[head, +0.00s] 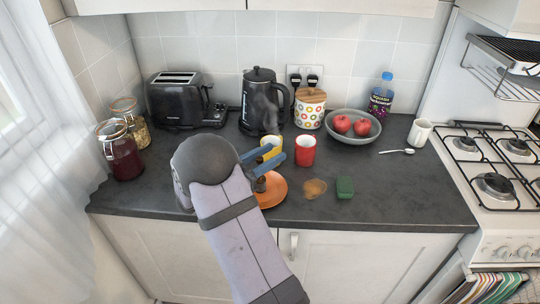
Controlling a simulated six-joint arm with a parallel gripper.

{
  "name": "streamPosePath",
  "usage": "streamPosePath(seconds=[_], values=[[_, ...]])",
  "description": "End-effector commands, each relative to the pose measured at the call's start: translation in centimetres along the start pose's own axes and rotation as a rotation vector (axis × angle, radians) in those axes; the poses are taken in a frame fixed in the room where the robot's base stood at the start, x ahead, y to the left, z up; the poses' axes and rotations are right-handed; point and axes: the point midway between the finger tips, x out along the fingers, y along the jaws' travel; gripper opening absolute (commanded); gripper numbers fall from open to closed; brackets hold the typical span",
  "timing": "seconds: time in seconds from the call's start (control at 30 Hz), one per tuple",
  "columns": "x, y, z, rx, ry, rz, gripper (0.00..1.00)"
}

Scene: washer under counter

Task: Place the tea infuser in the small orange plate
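The small orange plate (271,194) lies on the counter near its front edge, partly hidden by my arm. A small dark brown object (260,185) shows at the plate's left side, beside my arm. It may be the tea infuser, but it is too small and covered to be sure, and I cannot tell whether it touches the plate. My gripper (277,154) has two blue fingers spread apart above and behind the plate, in front of the yellow mug (271,146). I see nothing held between the fingertips.
A red mug (305,151) stands right of my gripper. A flat brown item (314,189) and a green block (345,187) lie right of the plate. A kettle (262,105), toaster (185,100) and fruit bowl (353,125) stand behind. The front right counter is clear.

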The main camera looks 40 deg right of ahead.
Motion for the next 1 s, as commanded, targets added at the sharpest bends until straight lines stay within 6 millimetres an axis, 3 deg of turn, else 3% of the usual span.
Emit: streamPosePath(seconds=[0.6, 0.8, 1.0], values=[[-9.7, -0.1, 0.3, 0.0, 0.0, -0.005, 0.35], [-11.4, 0.0, 0.1, 0.001, 0.0, -0.003, 0.35], [-11.9, 0.0, 0.1, 0.0, 0.0, 0.0, 0.35]])
